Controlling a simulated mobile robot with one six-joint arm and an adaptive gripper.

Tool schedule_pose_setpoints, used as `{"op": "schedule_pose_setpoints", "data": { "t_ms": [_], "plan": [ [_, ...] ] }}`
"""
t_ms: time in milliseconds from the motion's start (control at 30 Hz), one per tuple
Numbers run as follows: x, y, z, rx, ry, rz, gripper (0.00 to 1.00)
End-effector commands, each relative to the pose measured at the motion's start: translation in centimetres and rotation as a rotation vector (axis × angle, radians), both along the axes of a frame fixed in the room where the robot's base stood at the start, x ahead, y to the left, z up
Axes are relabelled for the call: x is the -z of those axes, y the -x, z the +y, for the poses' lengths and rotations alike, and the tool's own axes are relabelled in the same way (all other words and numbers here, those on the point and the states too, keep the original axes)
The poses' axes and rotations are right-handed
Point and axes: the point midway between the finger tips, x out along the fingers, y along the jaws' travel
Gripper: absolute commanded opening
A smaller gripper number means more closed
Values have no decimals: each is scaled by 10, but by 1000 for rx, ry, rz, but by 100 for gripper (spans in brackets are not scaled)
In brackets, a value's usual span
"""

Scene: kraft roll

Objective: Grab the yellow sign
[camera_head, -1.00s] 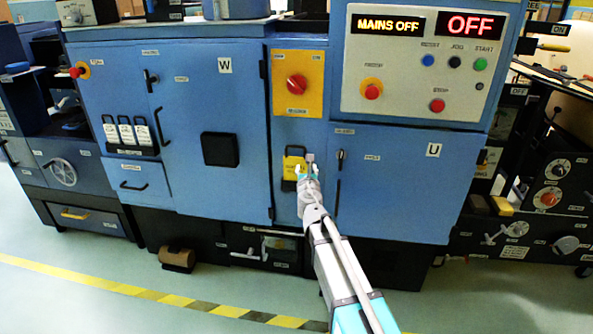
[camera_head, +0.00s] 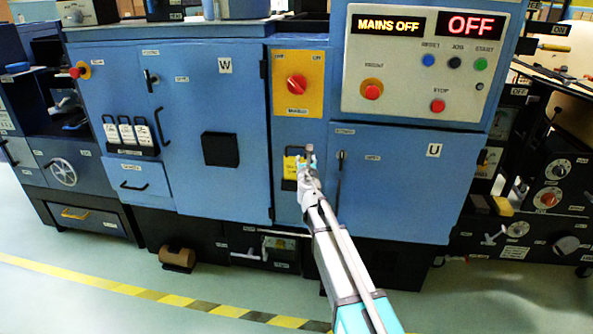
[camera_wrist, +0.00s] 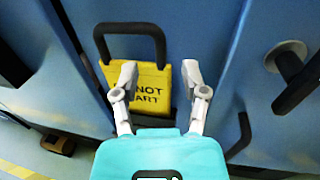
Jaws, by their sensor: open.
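The yellow sign (camera_wrist: 151,80) hangs on the front of the blue machine, with a black loop handle (camera_wrist: 129,28) at its top. In the wrist view its lettering reads "NOT" and "ART"; the rest is hidden by a finger. My gripper (camera_wrist: 160,76) is open, its two fingers apart, and reaches toward the sign from the front. The left finger overlaps the sign in the picture, and the right finger lies just past its right edge. I cannot tell whether they touch it. In the head view the sign (camera_head: 290,168) is partly hidden behind my gripper (camera_head: 306,160).
A yellow panel with a red rotary knob (camera_head: 297,85) is above the sign. A black vertical handle (camera_head: 339,172) on the right door is close to my gripper; a dark knob (camera_wrist: 287,60) also shows there. A brown roll (camera_head: 177,257) lies low at left.

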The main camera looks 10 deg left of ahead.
Motion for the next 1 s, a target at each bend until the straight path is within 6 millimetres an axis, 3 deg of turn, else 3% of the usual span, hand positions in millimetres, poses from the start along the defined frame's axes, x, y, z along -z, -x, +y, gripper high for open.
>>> {"op": "schedule_pose_setpoints", "data": {
  "t_ms": [200,400,1000],
  "plan": [
    [-1,-28,4,0,0,0,57],
    [-1,-43,7,0,0,0,57],
    [-1,-44,7,0,0,0,57]
  ]
}}
